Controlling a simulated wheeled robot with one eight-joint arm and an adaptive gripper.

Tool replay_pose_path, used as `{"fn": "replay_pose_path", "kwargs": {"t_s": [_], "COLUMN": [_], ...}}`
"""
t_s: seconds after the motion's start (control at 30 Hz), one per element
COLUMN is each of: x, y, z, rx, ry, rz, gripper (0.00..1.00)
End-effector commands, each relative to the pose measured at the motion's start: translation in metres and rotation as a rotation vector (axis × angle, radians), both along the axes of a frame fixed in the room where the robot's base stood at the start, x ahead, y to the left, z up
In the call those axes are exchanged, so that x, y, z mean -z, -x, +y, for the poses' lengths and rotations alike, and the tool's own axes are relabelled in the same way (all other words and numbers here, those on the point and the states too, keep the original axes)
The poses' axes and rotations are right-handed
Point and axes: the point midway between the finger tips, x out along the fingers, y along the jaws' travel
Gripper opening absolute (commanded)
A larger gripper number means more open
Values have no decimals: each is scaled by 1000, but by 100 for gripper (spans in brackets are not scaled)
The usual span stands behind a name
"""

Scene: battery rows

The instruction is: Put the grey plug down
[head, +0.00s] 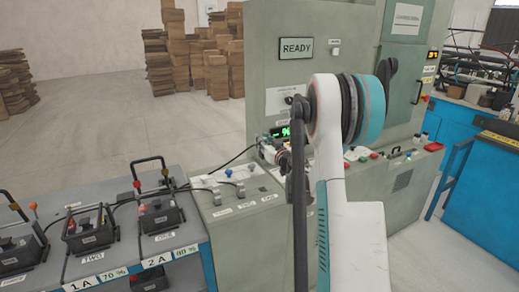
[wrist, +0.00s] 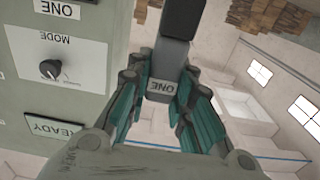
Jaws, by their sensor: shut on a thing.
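In the wrist view my gripper (wrist: 160,112) is shut on a grey plug (wrist: 170,55), with teal-lined fingers on both sides of it. The plug's pale lower end carries a label reading ONE, upside down in this view, and its dark upper part runs out of the frame. The plug hangs in the air, apart from the grey-green cabinet (wrist: 45,100). In the head view my arm covers the middle, and I cannot make out the gripper or plug clearly.
Battery units with black handles, including TWO (head: 92,240), stand on the left bench. A grey console (head: 235,215) with small connectors and black cables adjoins it. The READY cabinet (head: 263,75) stands behind.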

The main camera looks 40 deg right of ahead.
Motion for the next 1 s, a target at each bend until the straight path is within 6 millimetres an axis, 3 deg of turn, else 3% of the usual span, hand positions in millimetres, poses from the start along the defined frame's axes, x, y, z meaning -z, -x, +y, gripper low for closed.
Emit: {"fn": "replay_pose_path", "kwargs": {"t_s": [0.33, 0.47, 0.57, 0.73, 1.0], "x": [-10, -10, -9, -7, -4], "y": [-1, -10, -22, -40, -41], "z": [3, 27, 65, 153, 292], "rx": [-2, -17, -38, -84, -156], "ry": [0, 0, 0, 1, 1], "rz": [0, -1, -2, -5, -5], "gripper": [0, 0, 0, 0, 0]}}
